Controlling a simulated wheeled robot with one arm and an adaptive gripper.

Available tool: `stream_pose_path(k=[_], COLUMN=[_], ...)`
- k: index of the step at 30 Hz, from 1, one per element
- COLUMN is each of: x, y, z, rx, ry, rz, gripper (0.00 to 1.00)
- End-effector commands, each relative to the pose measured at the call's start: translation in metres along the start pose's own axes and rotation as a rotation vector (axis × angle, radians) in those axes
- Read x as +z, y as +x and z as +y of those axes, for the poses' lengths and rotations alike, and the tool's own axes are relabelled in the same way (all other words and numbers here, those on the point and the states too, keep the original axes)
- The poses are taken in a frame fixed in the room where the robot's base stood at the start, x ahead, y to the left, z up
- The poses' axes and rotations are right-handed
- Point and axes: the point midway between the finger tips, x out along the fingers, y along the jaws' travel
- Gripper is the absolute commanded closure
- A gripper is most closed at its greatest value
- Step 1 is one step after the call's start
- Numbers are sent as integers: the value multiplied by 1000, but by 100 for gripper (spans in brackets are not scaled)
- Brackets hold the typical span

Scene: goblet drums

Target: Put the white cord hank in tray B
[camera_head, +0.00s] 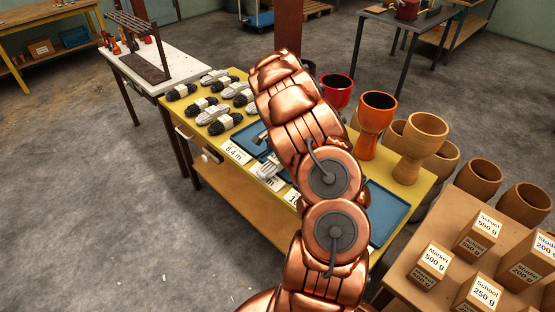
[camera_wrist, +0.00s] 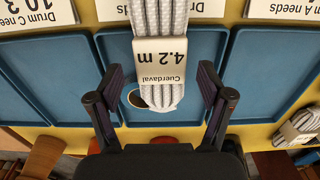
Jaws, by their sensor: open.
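The white cord hank (camera_wrist: 164,60), with a paper band reading "Cuerdaval 4.2 m", shows in the wrist view across the edge of the middle blue tray (camera_wrist: 142,117) and the card beyond it. This tray lies between those by the Drum C and Drum A cards, so I take it as tray B. I cannot tell whether the hank touches the tray. My gripper (camera_wrist: 162,104) is open, one finger on each side of the hank's near end, with gaps visible. In the head view a pale end of the hank (camera_head: 268,171) shows beside my arm, which hides most of the middle tray.
Several dark and pale hanks (camera_head: 213,75) lie at the yellow table's far left. Red (camera_head: 336,91), orange (camera_head: 375,125) and wooden (camera_head: 418,145) goblet drums stand along its right side. Another blue tray (camera_head: 386,212) is right of my arm. Labelled wooden blocks (camera_head: 432,265) stand at lower right.

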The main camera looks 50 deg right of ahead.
Motion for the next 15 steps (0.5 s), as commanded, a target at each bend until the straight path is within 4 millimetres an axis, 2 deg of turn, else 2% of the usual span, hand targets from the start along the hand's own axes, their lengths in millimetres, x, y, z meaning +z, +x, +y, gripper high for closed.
stream_pose_path(k=[4,11,15], x=[0,0,0], y=[14,16,16], z=[0,-1,-1], rx=[-1,-2,-2], ry=[0,0,0], rz=[-1,1,1], gripper=[21,21,34])
